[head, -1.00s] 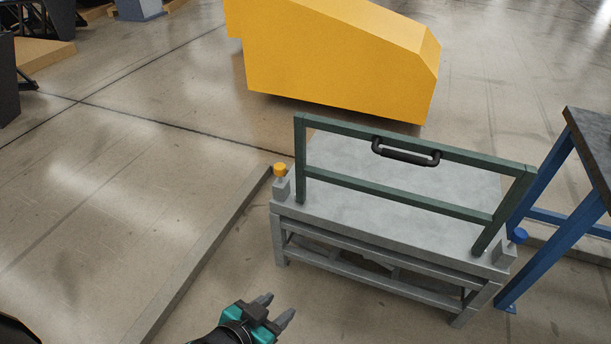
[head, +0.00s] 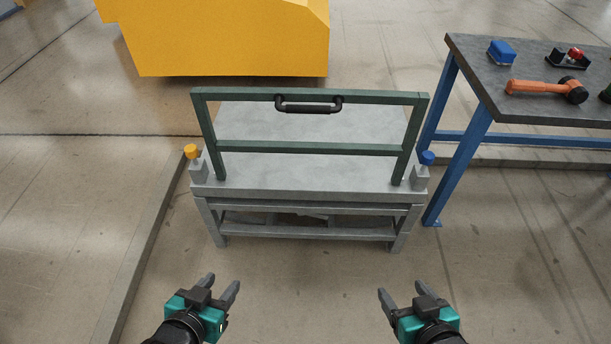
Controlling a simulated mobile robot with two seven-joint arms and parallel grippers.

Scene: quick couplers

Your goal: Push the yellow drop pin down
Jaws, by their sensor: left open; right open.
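The yellow drop pin (head: 191,152) stands upright in a grey block at the left end of the grey bench (head: 310,181). A blue pin (head: 427,158) sits in a like block at the right end. A green frame (head: 310,148) with a black handle (head: 308,105) stands upright on the bench between them. My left gripper (head: 221,285) is open and empty in front of the bench, below and apart from the yellow pin. My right gripper (head: 400,294) is open and empty, in front of the bench's right end. How deep the yellow pin sits is hidden.
A dark-topped table with blue legs (head: 463,165) stands close to the right, bearing an orange-handled hammer (head: 545,90), a blue block (head: 501,52) and other tools. A yellow machine (head: 220,38) stands behind. A low kerb (head: 140,260) runs along the left floor. The floor in front is clear.

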